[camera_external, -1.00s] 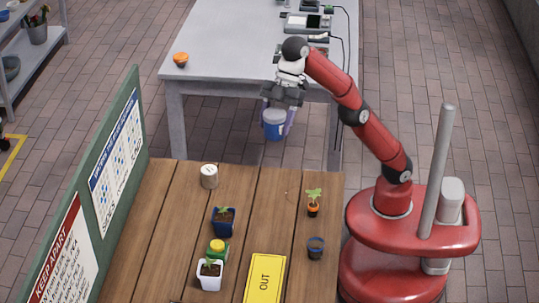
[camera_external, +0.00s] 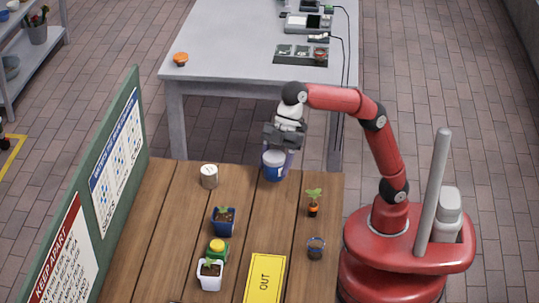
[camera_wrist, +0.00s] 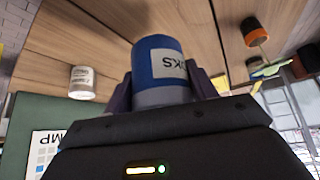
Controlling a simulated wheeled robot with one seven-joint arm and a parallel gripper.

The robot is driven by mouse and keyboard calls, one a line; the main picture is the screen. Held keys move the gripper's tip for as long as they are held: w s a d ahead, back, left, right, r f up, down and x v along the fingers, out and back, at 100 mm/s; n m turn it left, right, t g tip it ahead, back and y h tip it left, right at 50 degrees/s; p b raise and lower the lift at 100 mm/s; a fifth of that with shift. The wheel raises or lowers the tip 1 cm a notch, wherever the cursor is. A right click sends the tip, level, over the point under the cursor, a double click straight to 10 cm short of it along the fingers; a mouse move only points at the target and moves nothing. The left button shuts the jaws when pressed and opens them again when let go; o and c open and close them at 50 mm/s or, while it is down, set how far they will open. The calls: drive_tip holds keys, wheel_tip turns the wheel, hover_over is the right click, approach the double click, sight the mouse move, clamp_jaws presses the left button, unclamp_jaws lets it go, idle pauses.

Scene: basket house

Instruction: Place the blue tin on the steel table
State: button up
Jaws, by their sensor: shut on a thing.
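The blue tin (camera_external: 274,166) has a pale top and a white label. My gripper (camera_external: 277,150) is shut on it, with a finger on each side. In the wrist view the blue tin (camera_wrist: 160,62) stands between the gripper fingers (camera_wrist: 165,90), its label partly readable. In the external view the tin appears at the far edge of the wooden table (camera_external: 180,250); whether it touches the wood I cannot tell. The steel table (camera_external: 225,50) is grey and stands behind the wooden one.
The steel table's front left is clear except for an orange item (camera_external: 180,59); devices (camera_external: 308,23) and a dark tray (camera_external: 301,54) are at its right. A green board (camera_external: 110,185) stands left.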

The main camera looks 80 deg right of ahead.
sight(275, 178)
drive_tip(key=shift+f+b, duration=0.8)
drive_tip(key=shift+f, duration=1.65)
drive_tip(key=shift+f, duration=0.2)
drive_tip(key=o, duration=1.1)
drive_tip(key=shift+c, duration=0.2)
